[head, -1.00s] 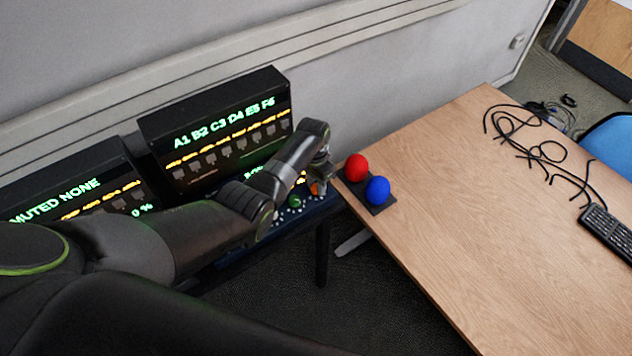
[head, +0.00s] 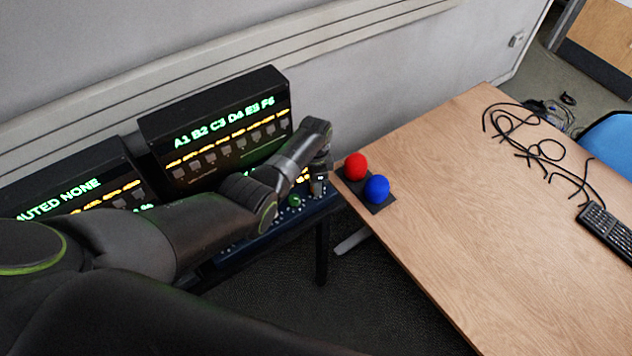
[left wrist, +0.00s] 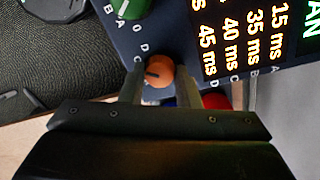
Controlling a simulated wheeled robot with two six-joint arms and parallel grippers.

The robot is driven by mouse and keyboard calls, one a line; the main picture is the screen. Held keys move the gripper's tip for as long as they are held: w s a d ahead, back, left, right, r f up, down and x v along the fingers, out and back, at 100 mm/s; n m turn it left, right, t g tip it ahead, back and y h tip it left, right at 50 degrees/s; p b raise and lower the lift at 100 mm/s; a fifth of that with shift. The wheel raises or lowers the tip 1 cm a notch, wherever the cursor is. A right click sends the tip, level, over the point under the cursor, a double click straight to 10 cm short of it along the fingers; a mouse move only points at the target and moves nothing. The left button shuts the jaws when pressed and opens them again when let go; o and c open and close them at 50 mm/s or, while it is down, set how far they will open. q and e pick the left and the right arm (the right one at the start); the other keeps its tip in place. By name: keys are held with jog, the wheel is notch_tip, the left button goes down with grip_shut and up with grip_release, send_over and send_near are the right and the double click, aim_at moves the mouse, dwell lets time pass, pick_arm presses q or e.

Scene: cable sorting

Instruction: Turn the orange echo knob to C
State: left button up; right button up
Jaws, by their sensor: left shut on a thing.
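The orange echo knob (left wrist: 159,71) sits on the dark blue panel (left wrist: 95,40), between the two fingers of my left gripper (left wrist: 160,82) in the left wrist view. The gripper is shut on it. A dark pointer mark on the knob points toward the left of that view. Small white letters lie beside it, but I cannot tell which letter the mark meets. In the head view my left gripper (head: 318,186) reaches down to the panel's right end and hides the knob. My right gripper is not in view.
A green knob (head: 294,201) is beside the orange one on the panel. Lit screens (head: 220,130) stand behind. A red ball (head: 356,166) and a blue ball (head: 377,189) rest on a dark base on the wooden table (head: 480,240), close to my left gripper.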

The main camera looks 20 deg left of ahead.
pick_arm(q)
jog(key=shift+w+r, duration=0.1)
jog(key=o, duration=1)
jog(key=shift+r, duration=0.75)
jog(key=shift+w+a+r+b, duration=0.1)
jog(key=shift+r+b, duration=0.2)
jog(key=shift+r, duration=2.35)
jog(key=shift+w+a+r+b, duration=0.15)
jog(key=shift+r+b, duration=0.1)
jog(key=shift+r, duration=2.35)
jog(key=shift+w+d+r+b, duration=0.1)
jog(key=shift+r+b, duration=0.2)
jog(key=shift+r, duration=2.35)
jog(key=shift+f, duration=0.1)
